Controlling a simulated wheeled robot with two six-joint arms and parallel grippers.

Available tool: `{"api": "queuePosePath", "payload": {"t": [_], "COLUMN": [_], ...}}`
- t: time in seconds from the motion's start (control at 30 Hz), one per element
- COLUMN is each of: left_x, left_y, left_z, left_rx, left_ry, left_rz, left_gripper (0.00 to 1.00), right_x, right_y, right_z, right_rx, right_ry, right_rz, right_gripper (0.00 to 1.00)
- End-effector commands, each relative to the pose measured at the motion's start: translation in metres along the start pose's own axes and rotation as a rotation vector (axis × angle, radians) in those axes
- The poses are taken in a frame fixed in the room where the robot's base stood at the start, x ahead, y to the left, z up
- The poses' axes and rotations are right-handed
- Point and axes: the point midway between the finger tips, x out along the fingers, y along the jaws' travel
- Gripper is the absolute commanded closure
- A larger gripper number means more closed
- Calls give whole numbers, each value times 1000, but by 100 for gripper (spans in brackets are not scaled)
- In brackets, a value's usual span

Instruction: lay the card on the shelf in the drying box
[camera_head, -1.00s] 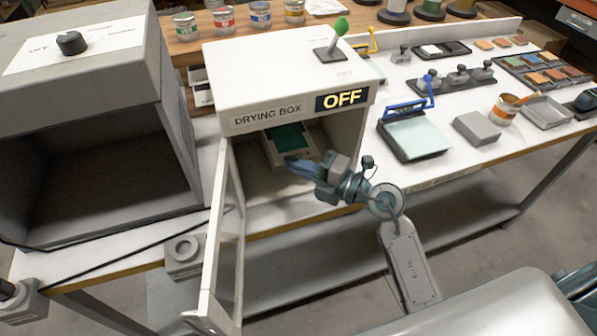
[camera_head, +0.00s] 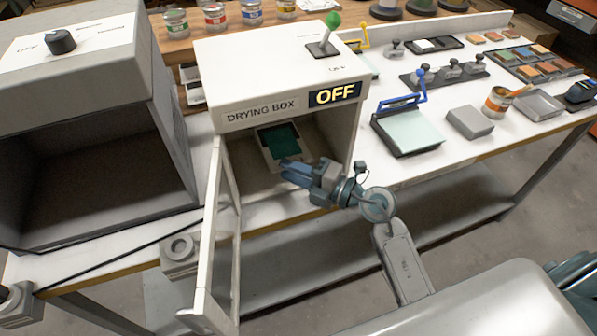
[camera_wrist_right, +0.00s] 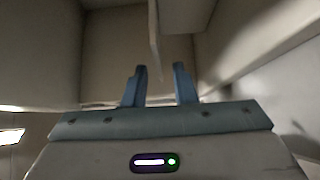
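The card (camera_head: 282,139) is pale with a dark green patch. It is inside the open drying box (camera_head: 240,82), and it looks laid on the shelf there; the shelf's edges and the card's exact contact are hard to make out. My right gripper (camera_head: 284,172) is at the box opening, just in front of and below the card, apart from it in the picture. In the right wrist view its two blue fingers (camera_wrist_right: 160,72) stand apart with nothing seen held between them. A thin pale upright edge shows beyond them.
The box's door (camera_head: 222,240) stands open on the left, close to my right arm. A green-knobbed lever (camera_head: 328,36) is on top, beside an OFF sign (camera_head: 335,94). A large grey booth (camera_head: 90,120) stands left; a blue-handled screen (camera_head: 408,128) lies right.

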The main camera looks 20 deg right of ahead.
Motion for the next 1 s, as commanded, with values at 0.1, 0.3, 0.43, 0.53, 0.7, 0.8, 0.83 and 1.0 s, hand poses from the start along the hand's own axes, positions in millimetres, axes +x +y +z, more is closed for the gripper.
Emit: {"api": "queuePosePath", "payload": {"t": [0.1,0.3,0.43,0.53,0.7,0.8,0.83,1.0], "left_x": [1,7,11,14,19,22,23,28], "left_y": [0,0,1,1,2,2,2,2], "left_z": [0,0,-1,-1,-4,-6,-7,-7], "left_rx": [0,0,0,0,0,0,0,0], "left_ry": [0,0,1,2,5,8,9,6], "left_rz": [0,0,0,0,0,0,0,0], "left_gripper": [64,64,64,64,64,64,64,64], "right_x": [-4,-28,-47,-60,-80,-91,-94,-108], "right_y": [1,-1,-1,0,0,0,0,0], "right_z": [0,0,0,0,0,0,0,0], "right_rx": [-2,-5,-4,-4,-5,-3,-3,-4], "right_ry": [0,0,1,2,1,3,3,3], "right_rz": [-2,-5,-6,-6,-4,-6,-5,-2], "right_gripper": [75,75,75,75,75,75,75,75]}}
